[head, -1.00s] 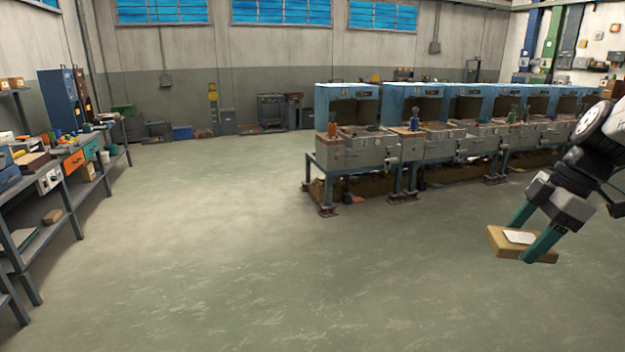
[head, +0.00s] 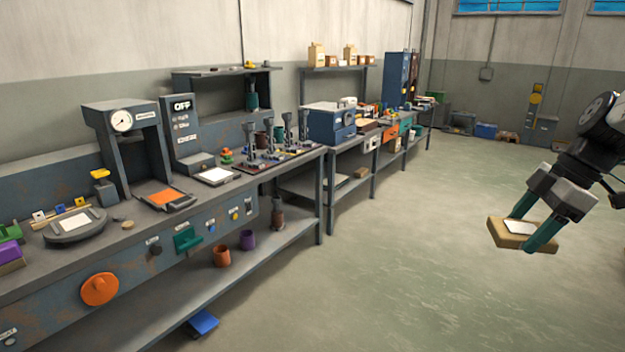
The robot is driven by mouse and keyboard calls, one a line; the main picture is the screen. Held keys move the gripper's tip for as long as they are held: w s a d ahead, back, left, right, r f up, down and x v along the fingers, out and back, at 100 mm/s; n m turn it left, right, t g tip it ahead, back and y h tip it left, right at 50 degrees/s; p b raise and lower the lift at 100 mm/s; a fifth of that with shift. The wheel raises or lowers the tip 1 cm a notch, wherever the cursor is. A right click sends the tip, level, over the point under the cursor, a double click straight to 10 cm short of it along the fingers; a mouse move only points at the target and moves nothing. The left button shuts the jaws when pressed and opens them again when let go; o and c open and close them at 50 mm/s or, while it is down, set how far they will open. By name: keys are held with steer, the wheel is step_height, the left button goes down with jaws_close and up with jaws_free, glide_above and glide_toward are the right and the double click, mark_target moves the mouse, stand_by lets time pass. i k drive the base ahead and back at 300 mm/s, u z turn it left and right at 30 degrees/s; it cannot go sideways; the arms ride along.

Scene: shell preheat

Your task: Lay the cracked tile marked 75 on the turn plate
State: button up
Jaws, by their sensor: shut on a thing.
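My gripper (head: 532,228) is at the right of the head view, with its two teal fingers shut on a tan, square tile (head: 504,237). The tile is held above the open floor and has a white label on top. I cannot read a number or make out a crack on it. A round grey plate (head: 60,236), which looks like the turn plate, sits on the bench at the far left. A pale square lies on its top. The gripper and tile are well apart from the plate.
The long workbench (head: 255,187) runs along the left wall. A gauge press (head: 125,150), an orange-topped pad (head: 166,196) and a white-topped pad (head: 216,176) stand near the plate. An orange knob (head: 100,289) is on the bench front. The floor (head: 400,270) between bench and gripper is clear.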

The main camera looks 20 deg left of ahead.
mark_target(76, 221)
steer(key=u, duration=0.7)
steer(key=i, duration=2.05)
steer(key=u, duration=1.3)
steer(key=i, duration=1.5)
steer(key=u, duration=1.05)
